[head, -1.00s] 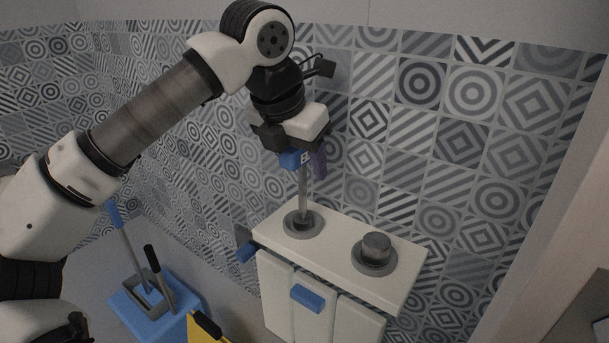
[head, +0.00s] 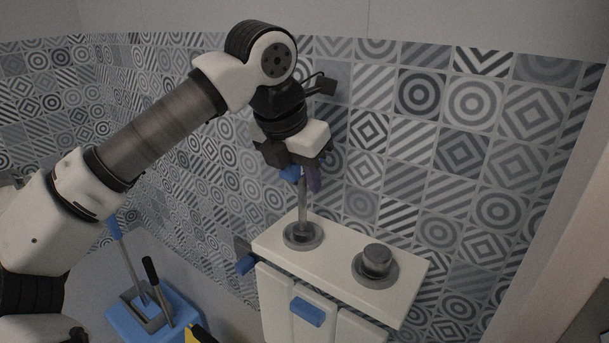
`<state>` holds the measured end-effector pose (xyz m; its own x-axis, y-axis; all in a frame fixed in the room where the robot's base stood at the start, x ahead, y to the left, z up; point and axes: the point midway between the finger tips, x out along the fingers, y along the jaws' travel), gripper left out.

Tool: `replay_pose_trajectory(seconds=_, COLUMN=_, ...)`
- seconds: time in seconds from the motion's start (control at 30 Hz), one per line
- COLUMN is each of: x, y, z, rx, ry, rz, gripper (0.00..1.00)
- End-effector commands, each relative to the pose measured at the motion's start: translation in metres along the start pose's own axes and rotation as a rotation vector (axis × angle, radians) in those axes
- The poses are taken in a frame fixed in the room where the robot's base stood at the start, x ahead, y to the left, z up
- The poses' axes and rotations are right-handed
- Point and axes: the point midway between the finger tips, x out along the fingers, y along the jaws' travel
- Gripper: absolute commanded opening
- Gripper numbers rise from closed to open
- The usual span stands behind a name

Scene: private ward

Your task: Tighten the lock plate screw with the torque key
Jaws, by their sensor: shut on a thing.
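My gripper (head: 298,166) is shut on the torque key, which has a blue and purple handle and a long grey shaft (head: 303,203). The shaft points down, close to upright. Its lower end is at the left round grey fitting (head: 303,237) on the white cabinet top. The screw is hidden under the shaft's end, so I cannot tell how the tip sits on it. My gripper is above the fitting and hides much of the handle. I cannot pick out a separate lock plate.
A second round fitting with a dark raised knob (head: 376,260) stands to the right on the white cabinet top (head: 340,247). A blue handle (head: 306,312) juts from the cabinet front. A blue bin with tools (head: 151,309) is at lower left. The patterned tile wall is close behind.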

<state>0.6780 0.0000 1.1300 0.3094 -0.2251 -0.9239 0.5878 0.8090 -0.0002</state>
Motion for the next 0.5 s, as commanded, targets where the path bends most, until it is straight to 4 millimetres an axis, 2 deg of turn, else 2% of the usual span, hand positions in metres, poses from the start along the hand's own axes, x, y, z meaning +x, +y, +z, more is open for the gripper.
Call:
replay_pose_trajectory(seconds=0.4, x=-0.014, y=0.000, z=0.005, rx=0.000, ry=0.000, rz=0.001, gripper=0.00)
replay_pose_trajectory(seconds=0.5, x=-0.012, y=0.000, z=0.005, rx=0.000, ry=0.001, rz=0.000, gripper=0.00)
